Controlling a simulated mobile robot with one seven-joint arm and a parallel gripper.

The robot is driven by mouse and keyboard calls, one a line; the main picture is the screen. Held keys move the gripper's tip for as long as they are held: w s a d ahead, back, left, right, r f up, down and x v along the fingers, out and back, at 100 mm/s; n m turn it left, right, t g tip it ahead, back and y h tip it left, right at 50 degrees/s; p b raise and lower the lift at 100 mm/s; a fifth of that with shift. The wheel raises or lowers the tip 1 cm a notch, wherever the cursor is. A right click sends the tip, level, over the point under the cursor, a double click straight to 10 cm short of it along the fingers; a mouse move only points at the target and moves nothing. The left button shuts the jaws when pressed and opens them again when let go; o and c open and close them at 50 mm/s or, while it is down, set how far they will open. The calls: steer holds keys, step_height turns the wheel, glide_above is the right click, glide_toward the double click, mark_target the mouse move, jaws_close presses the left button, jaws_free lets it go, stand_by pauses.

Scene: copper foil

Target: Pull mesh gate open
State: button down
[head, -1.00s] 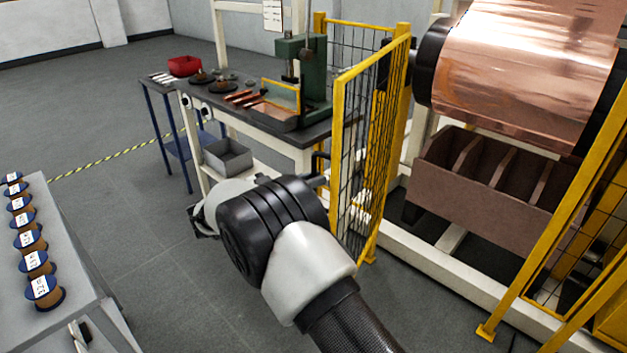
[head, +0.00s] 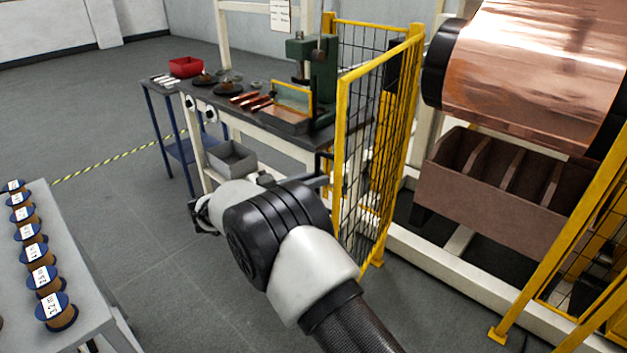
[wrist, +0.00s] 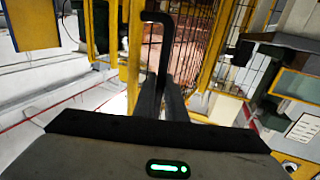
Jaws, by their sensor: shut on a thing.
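The mesh gate (head: 372,140) has a yellow frame and black wire mesh. In the head view it stands upright at an angle, in front of the copper roll and right of the workbench. Its black loop handle (wrist: 166,22) shows in the wrist view. My gripper (wrist: 164,82) is shut on the lower part of this handle, with the gate's mesh and yellow bars behind it. In the head view my arm reaches up to the gate's near edge, and my wrist hides most of the gripper and its grasp.
A large copper roll (head: 530,70) and a brown divided bin (head: 500,185) stand right of the gate. A workbench (head: 262,122) with a green press (head: 318,75) is behind it. A grey table (head: 75,255) with several spools is at left. Floor between is clear.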

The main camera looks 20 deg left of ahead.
steer(key=shift+w+d+r, duration=0.1)
steer(key=shift+w+d, duration=0.15)
steer(key=shift+w, duration=0.05)
steer(key=c, duration=1.8)
jaws_free()
steer(key=shift+w+d, duration=0.1)
steer(key=shift+w, duration=0.05)
steer(key=shift+s+a, duration=0.2)
steer(key=v, duration=1.7)
steer(key=shift+s+a+p, duration=0.1)
steer(key=shift+a+p, duration=0.05)
steer(key=shift+p, duration=0.15)
